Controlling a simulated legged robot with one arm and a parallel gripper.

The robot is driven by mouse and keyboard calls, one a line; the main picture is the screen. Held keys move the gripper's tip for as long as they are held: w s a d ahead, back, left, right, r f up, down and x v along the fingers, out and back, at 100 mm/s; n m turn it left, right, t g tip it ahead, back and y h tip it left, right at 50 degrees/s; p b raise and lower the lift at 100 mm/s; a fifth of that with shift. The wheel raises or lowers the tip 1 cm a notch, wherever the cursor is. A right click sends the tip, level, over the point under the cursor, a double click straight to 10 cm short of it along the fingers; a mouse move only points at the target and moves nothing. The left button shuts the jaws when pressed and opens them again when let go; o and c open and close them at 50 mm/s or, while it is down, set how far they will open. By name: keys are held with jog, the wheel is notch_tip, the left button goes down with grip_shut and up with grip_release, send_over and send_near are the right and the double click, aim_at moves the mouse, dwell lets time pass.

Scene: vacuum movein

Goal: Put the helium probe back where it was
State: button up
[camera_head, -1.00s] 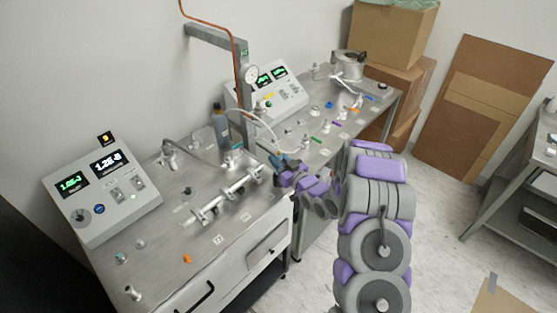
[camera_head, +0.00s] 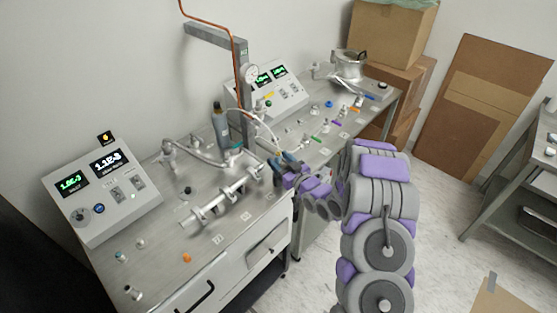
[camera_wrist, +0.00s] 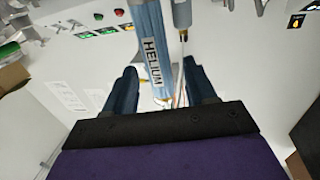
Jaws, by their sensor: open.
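A blue cylinder labelled HELIUM (camera_wrist: 150,45) stands upright in the wrist view, beyond the space between my fingers. It also shows in the head view (camera_head: 221,128), at the back of the bench. Beside it in the wrist view is a grey handle with a thin metal tip (camera_wrist: 182,14), which looks like the helium probe. In the head view I cannot clearly pick out the probe. My gripper (camera_wrist: 160,88) is open, with a blue finger on each side and nothing clearly held. In the head view my gripper (camera_head: 279,164) is just right of the metal manifold (camera_head: 225,202).
A control box with green displays (camera_head: 102,190) stands at the left, another (camera_head: 268,90) farther back. A grey post (camera_head: 240,75) with a gauge rises behind the manifold. Small fittings lie across the rear bench (camera_head: 315,150). Cardboard boxes (camera_head: 395,35) stand behind; floor is open at right.

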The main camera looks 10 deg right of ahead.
jog(key=v, duration=1.1)
jog(key=shift+p, duration=0.35)
jog(key=s+d+r+m+g+h, duration=0.2)
jog(key=s+d+r+g+h, duration=0.5)
jog(key=s+r+g+h, duration=0.15)
jog(key=s+a+r+m+g, duration=0.1)
jog(key=s+a+r+g, duration=0.2)
jog(key=s, duration=0.8)
jog(key=s+a+r+m+g, duration=0.1)
jog(key=s+a+r+g, duration=0.2)
jog(key=s, duration=0.8)
jog(key=s+a+r+m+g, duration=0.1)
jog(key=s+a+r+g, duration=0.2)
jog(key=s+a, duration=0.3)
jog(key=s+y, duration=0.1)
jog(key=s, duration=0.4)
jog(key=shift+s+g, duration=0.15)
jog(key=shift+g, duration=0.2)
